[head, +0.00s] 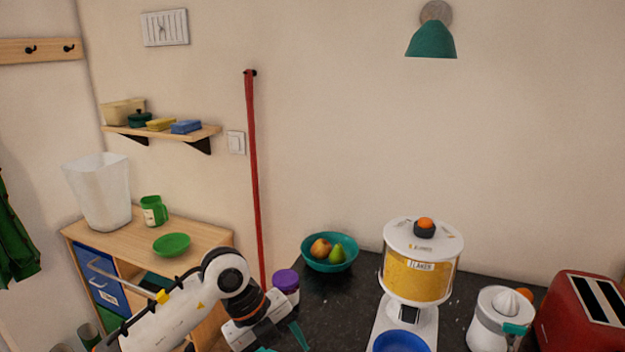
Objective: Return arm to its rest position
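My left arm comes in from the lower left, bent at a white and black joint. Its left gripper (282,343) is at the bottom edge, over the left end of the dark counter. Two teal fingers show spread apart, with nothing seen between them; their lower ends are cut off by the frame. A purple-lidded jar (286,281) stands just behind the gripper, partly hidden by it; I cannot tell whether they touch. My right gripper is not in view.
The dark counter (335,292) holds a teal fruit bowl (318,265), a yellow-filled flakes dispenser (405,281), a blue bowl (400,342), a white juicer (488,318) and a red toaster (580,312). A wooden cabinet (205,238) stands left, with a green plate (171,245).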

